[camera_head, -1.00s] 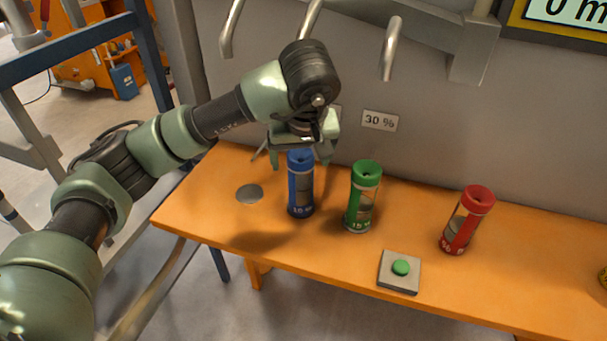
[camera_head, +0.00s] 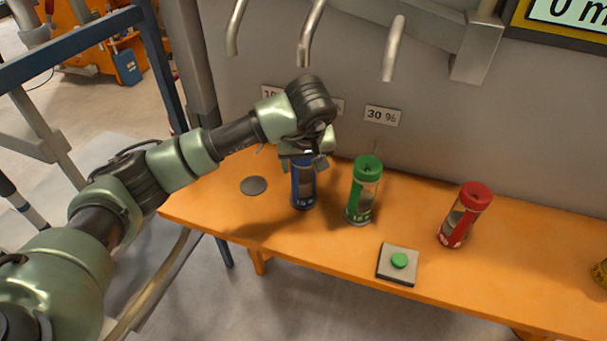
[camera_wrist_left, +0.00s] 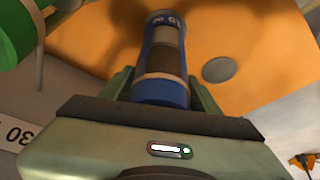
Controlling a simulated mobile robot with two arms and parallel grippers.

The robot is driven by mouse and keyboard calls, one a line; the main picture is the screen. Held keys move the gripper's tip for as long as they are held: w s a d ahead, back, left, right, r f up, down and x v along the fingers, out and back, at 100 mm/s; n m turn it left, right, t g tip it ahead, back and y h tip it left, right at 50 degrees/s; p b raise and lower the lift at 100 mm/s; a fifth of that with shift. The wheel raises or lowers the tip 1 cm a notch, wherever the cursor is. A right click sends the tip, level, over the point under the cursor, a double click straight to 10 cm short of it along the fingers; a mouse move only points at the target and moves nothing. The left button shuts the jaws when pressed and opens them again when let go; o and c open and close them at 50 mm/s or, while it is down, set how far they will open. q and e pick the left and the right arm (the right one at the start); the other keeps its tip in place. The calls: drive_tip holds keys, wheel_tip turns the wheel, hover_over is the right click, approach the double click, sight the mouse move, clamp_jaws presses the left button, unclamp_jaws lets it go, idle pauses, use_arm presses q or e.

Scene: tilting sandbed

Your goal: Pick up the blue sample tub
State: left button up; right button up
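The blue sample tub (camera_head: 303,190) stands upright on the orange bench, its top hidden by my left gripper (camera_head: 303,165). My left gripper has come down over the tub from above. In the left wrist view the tub (camera_wrist_left: 166,60) lies between the two fingers (camera_wrist_left: 162,88), one on each side. I cannot tell whether the fingers touch it. My right gripper is not in view.
A green tub (camera_head: 363,190) stands close to the right of the blue one. A red tub (camera_head: 465,215) stands farther right. A green button on a grey plate (camera_head: 398,264) is in front. A grey disc (camera_head: 254,186) lies left on the bench (camera_head: 330,245). Metal pipes (camera_head: 393,48) hang above.

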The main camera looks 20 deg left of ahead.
use_arm(q)
clamp_jaws()
